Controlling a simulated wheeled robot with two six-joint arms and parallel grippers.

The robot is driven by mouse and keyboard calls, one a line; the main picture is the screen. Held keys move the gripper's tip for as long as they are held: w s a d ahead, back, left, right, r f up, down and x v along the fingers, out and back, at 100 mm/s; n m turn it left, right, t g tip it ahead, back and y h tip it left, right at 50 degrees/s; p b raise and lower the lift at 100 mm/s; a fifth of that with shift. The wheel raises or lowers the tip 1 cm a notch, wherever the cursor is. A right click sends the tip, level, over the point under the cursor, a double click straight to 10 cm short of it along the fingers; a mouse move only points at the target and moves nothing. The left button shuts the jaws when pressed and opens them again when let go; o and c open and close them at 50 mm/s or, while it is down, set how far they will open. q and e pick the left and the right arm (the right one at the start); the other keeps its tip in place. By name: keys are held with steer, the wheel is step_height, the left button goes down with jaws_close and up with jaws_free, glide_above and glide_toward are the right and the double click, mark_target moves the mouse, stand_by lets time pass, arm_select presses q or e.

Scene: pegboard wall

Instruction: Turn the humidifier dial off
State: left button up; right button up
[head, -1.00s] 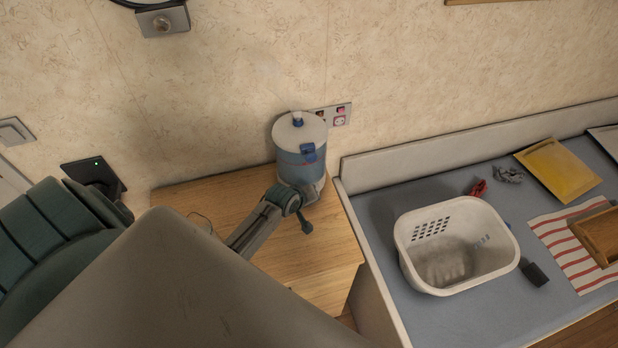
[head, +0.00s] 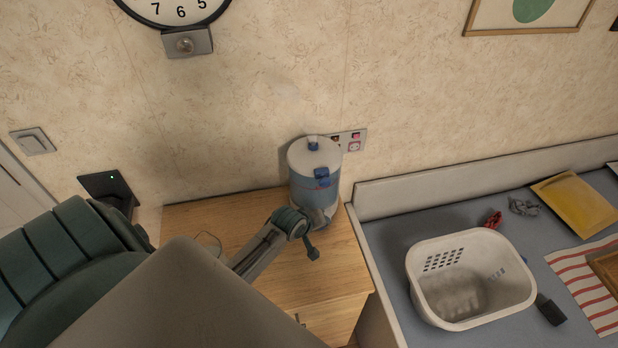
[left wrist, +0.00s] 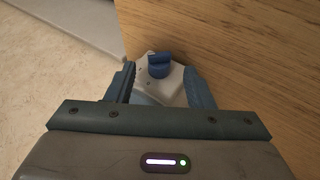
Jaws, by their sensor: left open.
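The humidifier (head: 315,180), a blue tank with a pale lid, stands on the wooden cabinet against the wall. Its blue dial (left wrist: 159,65) on a whitish base shows in the left wrist view, between and slightly beyond my open fingers. My left gripper (left wrist: 161,88) is open, with one blue finger on each side of the base; I cannot tell whether they touch it. In the head view my left gripper (head: 306,232) is at the front of the humidifier's lower part, and the dial is hidden there. My right gripper is out of view.
The wooden cabinet top (head: 230,215) is mostly clear, with a thin cable on it. To its right, a grey-blue counter (head: 385,232) holds a white basket (head: 470,315), a yellow folder (head: 572,205) and a striped cloth (head: 590,285). A wall socket (head: 352,141) is behind the humidifier.

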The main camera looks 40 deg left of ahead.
arm_select(q)
steer(key=b+v, duration=0.1)
steer(key=v, duration=0.7)
steer(key=shift+b, duration=0.3)
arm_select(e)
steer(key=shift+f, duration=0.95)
